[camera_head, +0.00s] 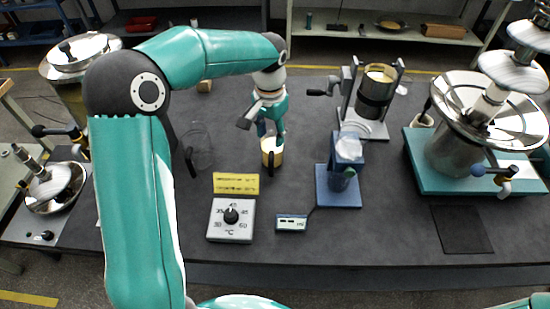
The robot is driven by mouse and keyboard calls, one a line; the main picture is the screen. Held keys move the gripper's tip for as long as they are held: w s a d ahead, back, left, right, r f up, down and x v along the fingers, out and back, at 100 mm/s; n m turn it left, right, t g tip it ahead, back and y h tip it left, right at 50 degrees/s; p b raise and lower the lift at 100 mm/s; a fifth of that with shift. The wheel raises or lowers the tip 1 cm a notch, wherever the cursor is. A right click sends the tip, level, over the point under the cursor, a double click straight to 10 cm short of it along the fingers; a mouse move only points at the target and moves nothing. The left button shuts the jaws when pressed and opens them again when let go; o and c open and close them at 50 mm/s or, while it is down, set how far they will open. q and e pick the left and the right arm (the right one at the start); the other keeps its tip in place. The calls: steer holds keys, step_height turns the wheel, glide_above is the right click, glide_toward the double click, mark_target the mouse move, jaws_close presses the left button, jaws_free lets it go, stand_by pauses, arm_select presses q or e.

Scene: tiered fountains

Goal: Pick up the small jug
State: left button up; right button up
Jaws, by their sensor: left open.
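My right gripper is out of view.
A clear glass jug (202,152) with a dark handle stands to the left. In front are a yellow label (236,183), a dial box (231,228) and a small display (291,223). A blue stand (338,190) and a tiered fountain (455,155) are to the right.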

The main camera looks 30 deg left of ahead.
mark_target(271, 172)
arm_select(q)
step_height(271, 172, down, 17)
steer(key=shift+r+p, duration=0.1)
steer(key=shift+p, duration=0.55)
steer(key=shift+c, duration=0.4)
jaws_close()
